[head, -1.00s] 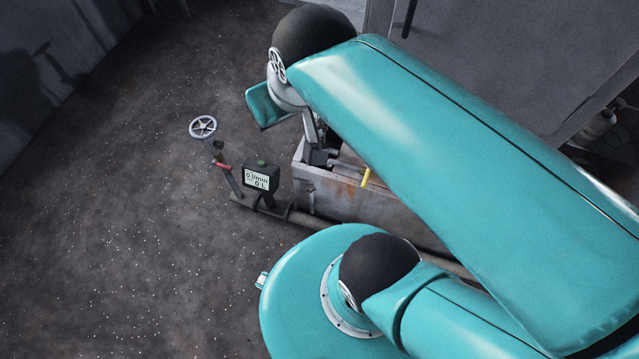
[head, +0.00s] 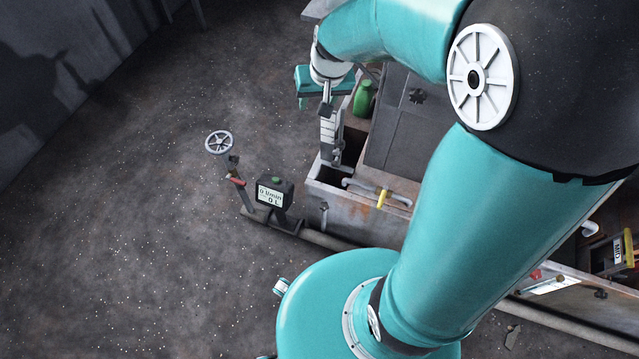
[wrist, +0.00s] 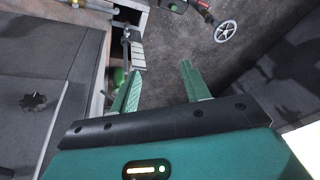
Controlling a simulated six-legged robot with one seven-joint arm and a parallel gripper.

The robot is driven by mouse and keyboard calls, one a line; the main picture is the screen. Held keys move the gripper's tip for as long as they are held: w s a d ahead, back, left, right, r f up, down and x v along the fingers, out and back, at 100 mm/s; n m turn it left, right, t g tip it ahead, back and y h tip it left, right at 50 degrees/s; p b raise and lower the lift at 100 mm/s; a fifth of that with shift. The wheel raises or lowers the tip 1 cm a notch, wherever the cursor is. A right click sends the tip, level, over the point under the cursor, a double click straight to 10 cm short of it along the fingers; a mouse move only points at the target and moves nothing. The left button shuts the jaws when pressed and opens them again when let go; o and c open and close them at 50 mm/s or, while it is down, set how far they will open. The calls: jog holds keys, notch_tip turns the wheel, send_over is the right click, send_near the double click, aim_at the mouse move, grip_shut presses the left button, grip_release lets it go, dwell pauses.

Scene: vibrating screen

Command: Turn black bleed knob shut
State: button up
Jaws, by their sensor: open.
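A black star-shaped knob (head: 416,96) sits on a grey panel (head: 395,135) right of my gripper (head: 303,100) in the head view. In the wrist view the same knob (wrist: 34,101) is at the left, outside the jaws. My gripper (wrist: 160,70) is open, its two green fingers apart with nothing between them. It is apart from the knob. Whether the knob is open or shut cannot be told.
A grey handwheel (head: 219,142) and a meter (head: 273,194) reading 0 l/min stand left of a rusty grey tank (head: 345,205). A yellow-handled valve (head: 383,198) is on the tank. A green bottle (head: 364,98) stands near the panel. The floor at left is clear.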

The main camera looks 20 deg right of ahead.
jog(key=w+f+g, duration=0.1)
jog(key=w+f, duration=0.4)
jog(key=f, duration=0.6)
jog(key=m+g+h, duration=0.1)
jog(key=m+g, duration=0.1)
send_over(324, 206)
notch_tip(324, 206, down, 34)
notch_tip(324, 206, down, 14)
jog(key=shift+w+d+r, duration=0.1)
jog(key=shift+r, duration=0.05)
jog(key=c, duration=0.7)
jog(key=shift+o, duration=0.2)
jog(key=m, duration=0.4)
jog(key=shift+m, duration=0.3)
